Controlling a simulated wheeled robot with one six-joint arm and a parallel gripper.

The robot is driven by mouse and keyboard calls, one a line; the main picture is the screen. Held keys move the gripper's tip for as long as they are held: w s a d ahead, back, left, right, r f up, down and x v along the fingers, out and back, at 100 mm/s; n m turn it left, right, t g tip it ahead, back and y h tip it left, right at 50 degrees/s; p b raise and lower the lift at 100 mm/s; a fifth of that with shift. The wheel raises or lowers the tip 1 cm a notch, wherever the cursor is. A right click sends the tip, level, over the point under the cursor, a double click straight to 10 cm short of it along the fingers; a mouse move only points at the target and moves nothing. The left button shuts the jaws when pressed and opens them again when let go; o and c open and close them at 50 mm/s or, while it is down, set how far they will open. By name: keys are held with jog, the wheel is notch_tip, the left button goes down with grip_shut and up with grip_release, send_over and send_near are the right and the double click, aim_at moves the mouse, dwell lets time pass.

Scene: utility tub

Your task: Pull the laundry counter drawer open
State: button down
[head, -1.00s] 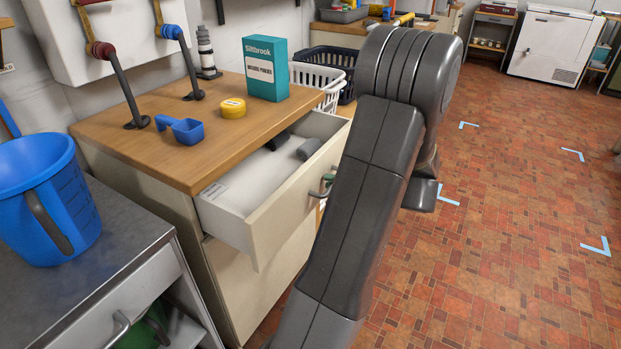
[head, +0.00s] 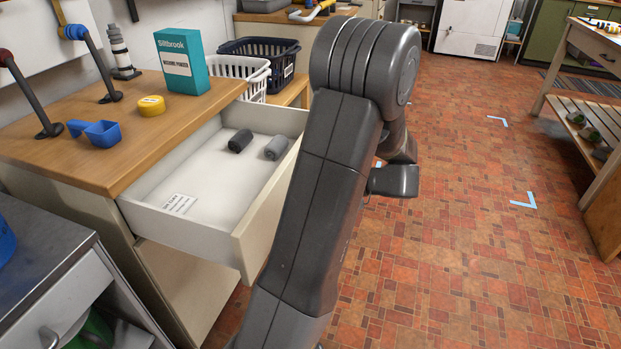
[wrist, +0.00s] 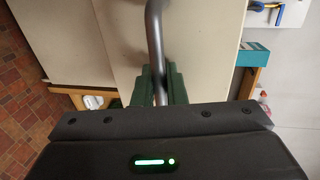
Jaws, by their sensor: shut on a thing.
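The laundry counter drawer (head: 180,221) is pulled well out from under the wooden counter top (head: 150,138) in the head view. Its pale interior shows two dark rolled items and a white label. In the wrist view the drawer front (wrist: 112,48) is a cream panel with a grey bar handle (wrist: 154,32). My gripper (wrist: 160,88) is shut on this handle, with its green fingers on either side of the bar. In the head view my arm covers the handle and the gripper.
A blue scoop (head: 100,132), yellow tin (head: 151,105) and teal box (head: 183,62) stand on the counter. Laundry baskets (head: 262,62) stand behind it. A grey-topped bench (head: 40,262) is close at the left. The tiled floor (head: 450,240) at the right is clear.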

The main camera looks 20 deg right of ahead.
jog(key=c, duration=1.6)
grip_release()
jog(key=shift+d, duration=0.1)
jog(key=p+v, duration=0.2)
jog(key=v, duration=1.1)
jog(key=shift+s+d, duration=0.2)
jog(key=shift+d, duration=0.05)
jog(key=shift+a, duration=0.1)
jog(key=b+x, duration=0.2)
jog(key=x, duration=1.2)
jog(key=shift+r, duration=0.1)
